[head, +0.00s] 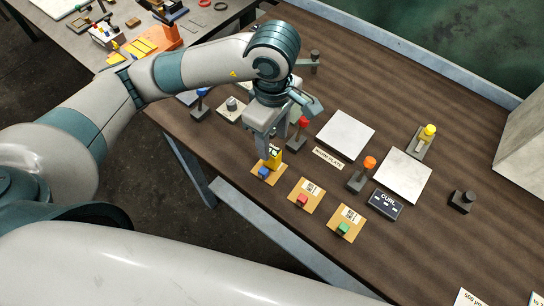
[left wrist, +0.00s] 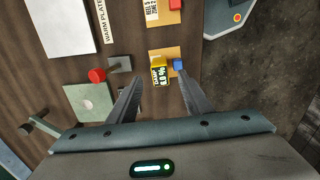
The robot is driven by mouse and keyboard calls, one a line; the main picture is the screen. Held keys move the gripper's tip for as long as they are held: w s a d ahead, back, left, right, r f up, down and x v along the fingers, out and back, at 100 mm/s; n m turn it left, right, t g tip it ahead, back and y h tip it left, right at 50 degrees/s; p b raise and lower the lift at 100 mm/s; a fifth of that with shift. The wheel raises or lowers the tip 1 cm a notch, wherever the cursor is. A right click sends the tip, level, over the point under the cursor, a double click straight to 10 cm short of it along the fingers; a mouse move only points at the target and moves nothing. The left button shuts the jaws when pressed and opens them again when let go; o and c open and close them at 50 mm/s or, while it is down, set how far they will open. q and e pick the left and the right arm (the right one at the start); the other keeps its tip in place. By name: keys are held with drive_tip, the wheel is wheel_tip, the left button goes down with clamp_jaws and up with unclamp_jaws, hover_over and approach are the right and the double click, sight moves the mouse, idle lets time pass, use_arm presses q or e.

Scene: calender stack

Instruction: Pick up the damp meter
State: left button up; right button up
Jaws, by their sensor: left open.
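The damp meter (head: 275,157) is a small yellow block with a dark display, standing on a tan card near the table's front edge. In the left wrist view the damp meter (left wrist: 160,72) shows its "DAMP" label and lies between the two fingertips in the picture. My left gripper (head: 268,148) points down, open, just over the meter; it also shows in the left wrist view (left wrist: 156,78). Whether the fingers touch the meter I cannot tell. In the head view the fingers partly hide it. My right gripper is not in view.
A blue block (head: 263,173) sits on the same card, close beside the meter. Cards with a red block (head: 302,200) and a green block (head: 343,229) lie to the right. A red-knobbed post (head: 303,122) and a white plate (head: 346,135) stand behind.

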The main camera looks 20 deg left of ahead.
sight(272, 150)
use_arm(q)
drive_tip(key=shift+f, duration=0.15)
drive_tip(key=shift+a+f+p, duration=0.15)
drive_tip(key=shift+f+p, duration=0.7)
drive_tip(key=shift+f, duration=1.6)
clamp_jaws()
